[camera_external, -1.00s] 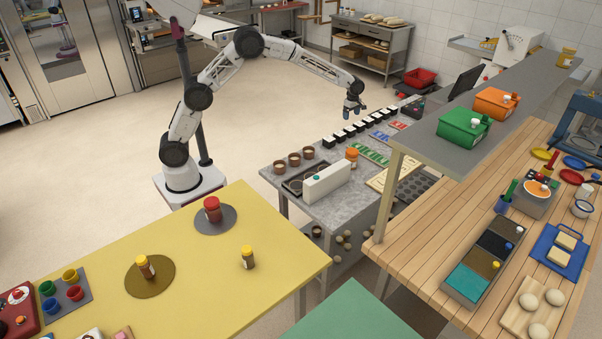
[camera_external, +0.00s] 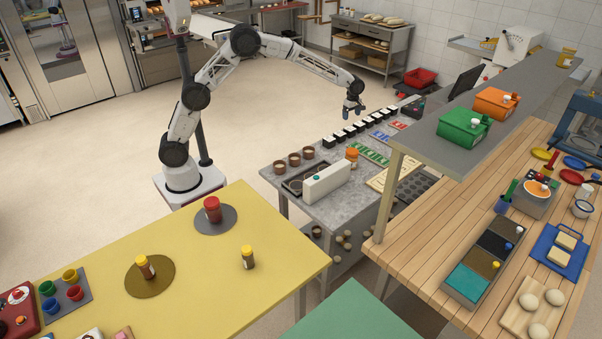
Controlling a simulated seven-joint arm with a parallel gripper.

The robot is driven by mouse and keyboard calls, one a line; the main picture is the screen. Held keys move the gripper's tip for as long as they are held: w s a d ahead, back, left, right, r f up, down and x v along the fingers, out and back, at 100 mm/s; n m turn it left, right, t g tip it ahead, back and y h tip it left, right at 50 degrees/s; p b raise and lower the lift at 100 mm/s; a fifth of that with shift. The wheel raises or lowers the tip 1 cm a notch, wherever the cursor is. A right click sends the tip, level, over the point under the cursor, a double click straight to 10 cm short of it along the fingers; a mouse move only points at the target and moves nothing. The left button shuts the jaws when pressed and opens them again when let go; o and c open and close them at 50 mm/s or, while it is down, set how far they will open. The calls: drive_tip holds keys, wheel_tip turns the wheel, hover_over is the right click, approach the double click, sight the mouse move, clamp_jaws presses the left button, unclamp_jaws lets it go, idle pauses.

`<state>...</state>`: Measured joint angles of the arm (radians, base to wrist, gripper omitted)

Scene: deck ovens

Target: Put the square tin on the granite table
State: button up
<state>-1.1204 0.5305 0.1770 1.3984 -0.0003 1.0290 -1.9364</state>
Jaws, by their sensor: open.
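The granite table (camera_external: 340,205) is the grey speckled table in the middle of the view, with many items on its top. I cannot tell for sure which object is the square tin. A dark rectangular tray (camera_external: 292,184) lies on the granite table's near left part, partly hidden by a white block. My gripper (camera_external: 352,114) is open, pointing down over the far side of the granite table, near a row of black-and-white blocks. I see nothing between its fingers, though it is small in the picture.
A white block (camera_external: 327,182), brown cups (camera_external: 294,159) and an orange-lidded jar (camera_external: 352,158) crowd the granite table. A grey shelf (camera_external: 428,143) with green (camera_external: 463,126) and orange (camera_external: 496,103) boxes rises to its right. A yellow table (camera_external: 205,275) stands in front.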

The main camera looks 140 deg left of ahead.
drive_tip(key=w+d+r+m, duration=0.4)
drive_tip(key=w+d+r, duration=0.1)
drive_tip(key=d, duration=0.7)
drive_tip(key=w+d+r+m, duration=0.4)
drive_tip(key=d+r, duration=0.2)
drive_tip(key=d, duration=0.6)
drive_tip(key=w+d+r+m, duration=0.4)
drive_tip(key=w+d+r, duration=0.1)
drive_tip(key=d, duration=0.8)
drive_tip(key=d+r+m+t, duration=0.1)
drive_tip(key=d+r+m, duration=0.25)
drive_tip(key=d, duration=1.05)
drive_tip(key=s+d+r+m+t, duration=0.1)
drive_tip(key=s+d+m, duration=0.4)
drive_tip(key=d, duration=0.6)
drive_tip(key=s+d+m, duration=0.5)
drive_tip(key=d, duration=0.7)
drive_tip(key=s+d+f+m, duration=0.2)
drive_tip(key=s+d+m, duration=0.3)
drive_tip(key=s+d, duration=0.2)
drive_tip(key=s+d+f+m, duration=0.3)
drive_tip(key=s+d+m, duration=0.1)
drive_tip(key=s+d, duration=0.4)
drive_tip(key=s, duration=0.2)
drive_tip(key=shift+s+d+f+m+t, duration=0.15)
drive_tip(key=shift+s+d+m+t, duration=0.15)
drive_tip(key=shift+m, duration=0.05)
